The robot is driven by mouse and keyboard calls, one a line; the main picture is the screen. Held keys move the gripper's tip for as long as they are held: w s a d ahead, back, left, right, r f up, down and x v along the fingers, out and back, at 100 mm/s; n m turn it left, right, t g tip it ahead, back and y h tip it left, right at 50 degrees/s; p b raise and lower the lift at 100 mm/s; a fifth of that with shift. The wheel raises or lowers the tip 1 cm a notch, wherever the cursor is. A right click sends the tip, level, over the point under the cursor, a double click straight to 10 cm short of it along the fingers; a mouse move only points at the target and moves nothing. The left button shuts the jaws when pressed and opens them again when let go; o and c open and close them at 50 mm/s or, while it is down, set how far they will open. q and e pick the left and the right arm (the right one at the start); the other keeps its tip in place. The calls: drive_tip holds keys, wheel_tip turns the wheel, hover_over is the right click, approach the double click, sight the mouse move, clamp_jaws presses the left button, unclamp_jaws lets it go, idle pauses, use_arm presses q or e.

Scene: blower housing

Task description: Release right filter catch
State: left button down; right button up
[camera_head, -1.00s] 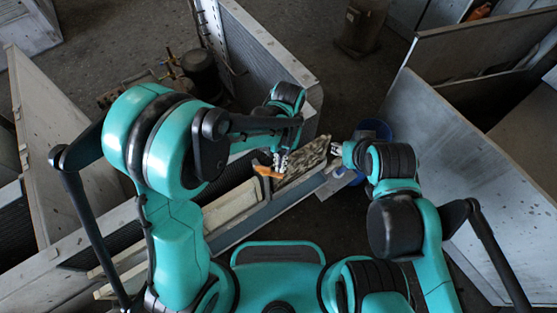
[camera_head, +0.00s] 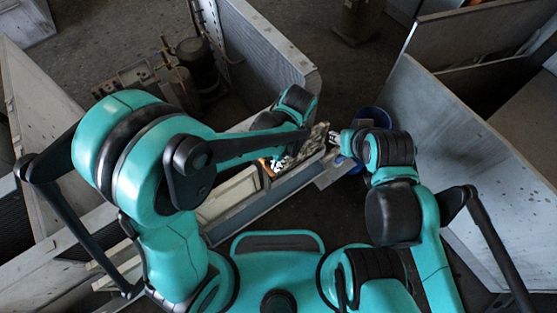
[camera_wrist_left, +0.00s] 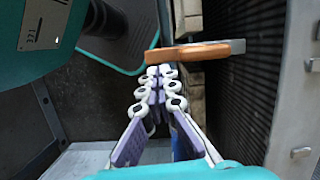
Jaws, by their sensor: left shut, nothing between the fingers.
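An orange catch lever (camera_wrist_left: 195,52) lies across the wrist view, just beyond my left fingertips. It looks very close to them, but I cannot tell whether they touch. In the head view only a small orange part (camera_head: 264,167) shows beside the left gripper, mostly hidden by it. My left gripper (camera_head: 277,164) is shut and empty; its closed fingers also show in the left wrist view (camera_wrist_left: 159,75). A mottled, dirty panel (camera_head: 317,137), perhaps the filter, shows between the two grippers. My right gripper (camera_head: 335,138) is near its right end; its fingers are too small to read.
A pale housing wall (camera_head: 265,45) stands behind the left gripper. A pale rail (camera_head: 230,193) runs along the housing's near side. A blue bucket (camera_head: 378,115) stands behind my right wrist. Large grey panels (camera_head: 450,130) lean at the right. Dark floor (camera_head: 345,75) is open at the back.

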use_arm(q)
drive_tip(key=shift+r, duration=0.15)
use_arm(e)
drive_tip(key=shift+r, duration=0.1)
idle(0.4)
use_arm(q)
drive_tip(key=p+v, duration=0.7)
drive_tip(key=v, duration=0.2)
drive_tip(key=shift+r, duration=0.4)
use_arm(e)
wheel_tip(320, 180, up, 7)
drive_tip(key=s+d, duration=0.1)
use_arm(q)
drive_tip(key=shift+d, duration=0.1)
use_arm(e)
drive_tip(key=shift+d, duration=0.1)
use_arm(q)
drive_tip(key=a+r+n+t+h+b, duration=0.1)
drive_tip(key=a+r+n+t+b, duration=0.1)
drive_tip(key=a, duration=0.7)
drive_tip(key=s+a+r+n+t+h+b, duration=0.1)
drive_tip(key=a+r+n+t+b, duration=0.1)
drive_tip(key=a+n+t+b, duration=0.2)
drive_tip(key=a+n+t, duration=0.3)
drive_tip(key=a+n, duration=0.1)
drive_tip(key=a, duration=0.2)
drive_tip(key=shift+s+a+r+b, duration=0.2)
drive_tip(key=shift+s+r+b, duration=0.15)
use_arm(e)
wheel_tip(320, 180, down, 7)
